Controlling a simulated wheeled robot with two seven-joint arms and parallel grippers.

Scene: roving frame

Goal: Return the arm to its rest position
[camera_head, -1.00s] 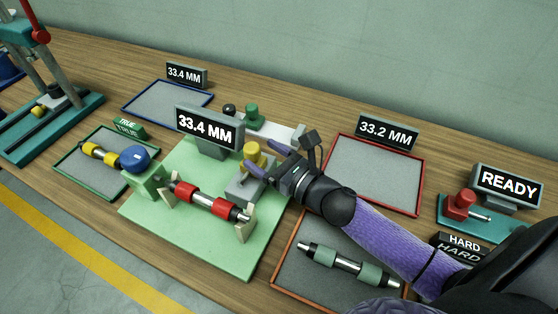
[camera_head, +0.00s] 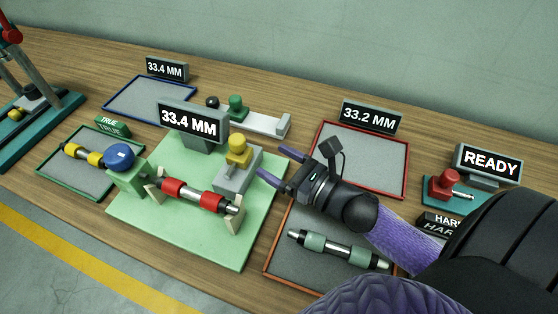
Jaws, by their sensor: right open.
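My right gripper (camera_head: 275,164) is open and empty. It hangs over the gap between the green measuring plate (camera_head: 215,248) and the trays on the right, with its fingers pointing left. The rod with red bands (camera_head: 200,195) rests across two supports on the green plate, left of and below the fingers. The yellow knob (camera_head: 238,150) on its grey block stands left of the fingertips, apart from them as far as I can tell. My right forearm comes in from the lower right. My left gripper is not in view.
A rod with grey-green bands (camera_head: 338,250) lies in the orange-rimmed tray (camera_head: 268,262) below my wrist. The red-rimmed tray (camera_head: 370,162) and blue-rimmed tray (camera_head: 150,100) are empty. A yellow-banded rod (camera_head: 83,154) lies in the green-rimmed tray (camera_head: 60,178). A READY display (camera_head: 488,163) stands at right.

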